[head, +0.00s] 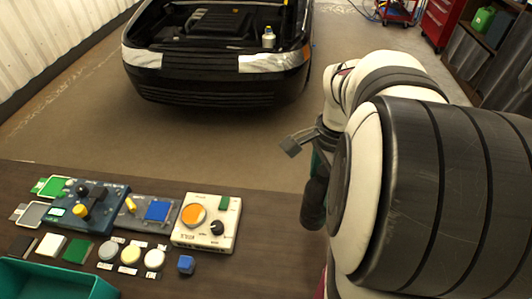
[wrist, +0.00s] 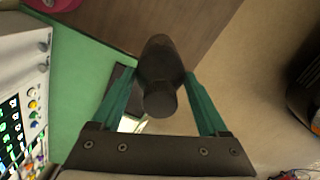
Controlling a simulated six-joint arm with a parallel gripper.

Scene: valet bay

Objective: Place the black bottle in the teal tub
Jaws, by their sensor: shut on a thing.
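The black bottle (head: 315,200) hangs from my gripper (head: 319,163), near the right part of the wooden bench in the head view. The gripper's teal fingers are shut on the bottle. In the wrist view the bottle (wrist: 160,65) sits between the two fingertips of the gripper (wrist: 160,90), its narrower end toward the camera. The teal tub (head: 58,284) is at the lower left of the head view, cut off by the frame edge. The bottle is well to the right of the tub and apart from it. My arm covers much of the right side of the head view.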

